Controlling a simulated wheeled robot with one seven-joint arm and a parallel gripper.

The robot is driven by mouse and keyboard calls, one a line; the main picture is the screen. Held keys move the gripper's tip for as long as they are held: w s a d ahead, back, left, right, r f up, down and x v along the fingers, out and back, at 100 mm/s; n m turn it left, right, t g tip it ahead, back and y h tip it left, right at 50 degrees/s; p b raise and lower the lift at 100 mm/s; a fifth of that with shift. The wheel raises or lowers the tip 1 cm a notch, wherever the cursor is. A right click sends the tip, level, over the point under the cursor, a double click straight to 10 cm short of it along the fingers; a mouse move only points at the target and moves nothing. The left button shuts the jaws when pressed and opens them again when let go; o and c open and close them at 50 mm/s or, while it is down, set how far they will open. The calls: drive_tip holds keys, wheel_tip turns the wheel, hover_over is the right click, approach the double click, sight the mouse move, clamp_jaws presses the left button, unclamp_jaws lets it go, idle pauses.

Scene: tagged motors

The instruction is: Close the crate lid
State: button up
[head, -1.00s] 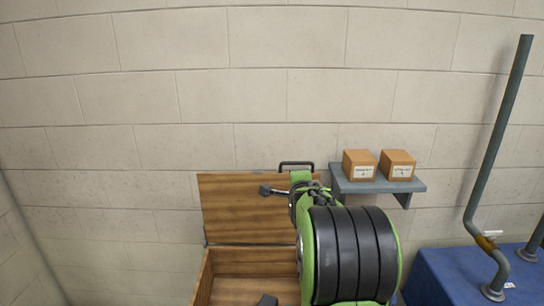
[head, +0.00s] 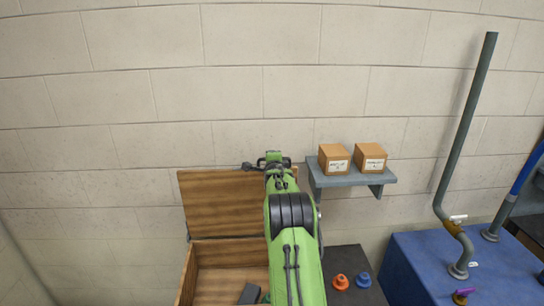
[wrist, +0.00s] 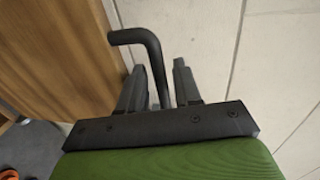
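The wooden crate (head: 190,274) stands at the bottom of the head view with its lid (head: 215,205) raised upright in front of the wall. The lid's wooden face (wrist: 60,60) fills the upper left of the wrist view. A black bent-bar handle (wrist: 153,55) stands out from the lid's edge. My gripper (wrist: 160,82) is open, with one finger on each side of the handle bar. The bar lies nearer the left finger; whether it touches cannot be told. In the head view my arm covers the lid's right part and most of the handle.
A wall shelf (head: 350,179) with two cardboard boxes (head: 352,160) is right of the lid. An orange knob (head: 340,282) and a blue knob (head: 363,280) sit on a dark surface. A blue bench (head: 415,262) with a tall grey pipe (head: 468,120) stands at right.

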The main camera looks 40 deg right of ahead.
clamp_jaws()
drive_tip(key=shift+f, duration=0.1)
idle(0.4)
